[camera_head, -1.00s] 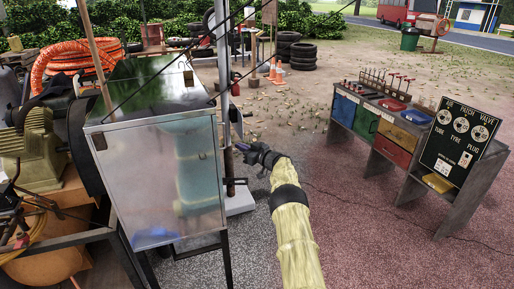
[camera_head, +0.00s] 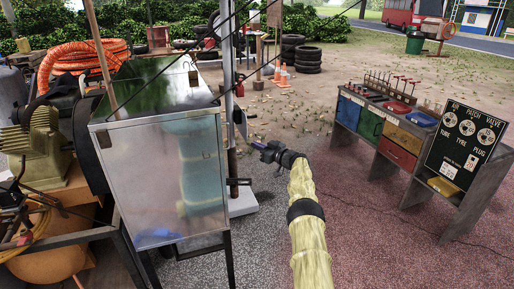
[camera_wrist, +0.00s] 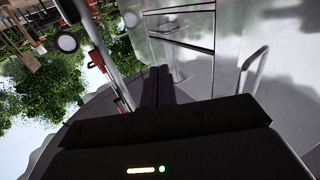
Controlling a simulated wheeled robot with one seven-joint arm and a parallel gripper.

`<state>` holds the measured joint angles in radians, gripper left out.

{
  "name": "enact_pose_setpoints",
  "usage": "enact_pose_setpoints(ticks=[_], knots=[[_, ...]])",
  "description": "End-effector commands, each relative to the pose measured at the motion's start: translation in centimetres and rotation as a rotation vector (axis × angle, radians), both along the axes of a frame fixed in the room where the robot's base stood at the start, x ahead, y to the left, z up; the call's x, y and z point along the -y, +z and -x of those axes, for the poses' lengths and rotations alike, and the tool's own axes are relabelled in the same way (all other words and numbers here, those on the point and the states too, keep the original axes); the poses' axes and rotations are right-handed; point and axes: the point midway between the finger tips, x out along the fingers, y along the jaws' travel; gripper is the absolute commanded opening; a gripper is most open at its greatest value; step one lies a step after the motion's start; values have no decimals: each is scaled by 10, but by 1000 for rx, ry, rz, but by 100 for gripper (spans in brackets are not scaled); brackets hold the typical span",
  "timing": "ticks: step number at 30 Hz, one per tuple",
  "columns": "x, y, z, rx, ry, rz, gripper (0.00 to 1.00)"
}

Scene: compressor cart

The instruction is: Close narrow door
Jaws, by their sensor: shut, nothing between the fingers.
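A shiny metal cabinet (camera_head: 165,180) stands on dark legs left of centre in the head view. Its near face looks flat and closed, and its right side is turned from view. I cannot clearly pick out the narrow door in the head view. My gripper (camera_head: 258,148) is to the right of the cabinet, apart from it, pointing left and away. In the wrist view my gripper (camera_wrist: 158,75) has its dark fingers together and empty. Beyond them is a pale reflective metal surface (camera_wrist: 205,28) with dark seams. A bar-shaped handle (camera_wrist: 253,70) stands out at right.
A workbench with coloured drawers (camera_head: 398,158) and a black sign (camera_head: 466,145) is at right. The compressor (camera_head: 40,145) is at left.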

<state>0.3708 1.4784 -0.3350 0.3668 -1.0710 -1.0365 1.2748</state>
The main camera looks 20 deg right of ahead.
Motion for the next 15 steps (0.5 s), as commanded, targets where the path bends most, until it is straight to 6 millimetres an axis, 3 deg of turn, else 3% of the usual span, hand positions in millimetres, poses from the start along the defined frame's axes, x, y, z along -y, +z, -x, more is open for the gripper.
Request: enact_pose_setpoints(ticks=[9, 15], knots=[[25, 57, -13, 15, -234, -26, 0], [36, 89, -1, -47, -446, -39, 0]])
